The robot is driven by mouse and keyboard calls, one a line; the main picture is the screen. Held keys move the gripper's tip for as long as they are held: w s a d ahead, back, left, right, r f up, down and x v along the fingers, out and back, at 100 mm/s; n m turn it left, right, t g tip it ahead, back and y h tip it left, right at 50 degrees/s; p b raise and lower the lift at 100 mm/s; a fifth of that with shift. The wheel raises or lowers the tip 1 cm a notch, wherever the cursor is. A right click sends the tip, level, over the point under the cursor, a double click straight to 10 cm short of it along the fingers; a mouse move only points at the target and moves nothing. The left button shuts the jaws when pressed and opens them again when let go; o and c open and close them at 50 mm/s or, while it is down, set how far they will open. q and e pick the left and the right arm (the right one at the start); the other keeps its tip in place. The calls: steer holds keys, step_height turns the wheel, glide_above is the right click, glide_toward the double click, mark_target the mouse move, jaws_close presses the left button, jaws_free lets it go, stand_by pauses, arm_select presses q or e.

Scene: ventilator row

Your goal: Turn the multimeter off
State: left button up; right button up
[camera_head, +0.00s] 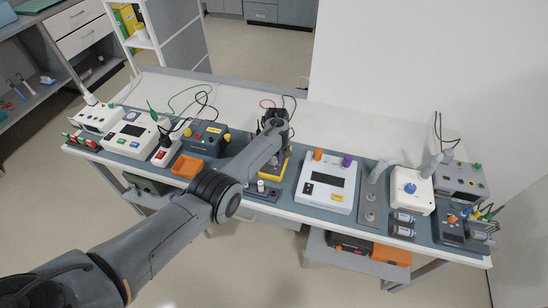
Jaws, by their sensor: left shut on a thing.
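The multimeter (273,178) looks like the yellow-edged device lying near the middle of the bench, with cables running behind it. My left arm reaches in from the lower left, and its gripper (271,152) is over the multimeter. The left gripper is shut on what seems to be the multimeter's knob. The arm hides the fingertips, the knob and most of the meter's face, so the knob's setting and the display cannot be read. My right gripper is not in view.
A grey device (205,139) and an orange tray (187,166) stand just left of the arm. A white device (322,203) with orange and purple knobs stands to the right. More devices crowd both bench ends. The white back strip (235,95) is mostly clear, with loose cables.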

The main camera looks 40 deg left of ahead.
mark_target(275, 159)
arm_select(q)
steer(key=shift+f+n, duration=0.1)
steer(key=shift+n, duration=0.2)
steer(key=o, duration=1.1)
steer(key=shift+c, duration=0.2)
steer(key=shift+r, duration=0.65)
step_height(275, 159, up, 10)
steer(key=p, duration=0.1)
steer(key=shift+w+f, duration=0.2)
steer(key=shift+d, duration=0.1)
steer(key=shift+s, duration=0.1)
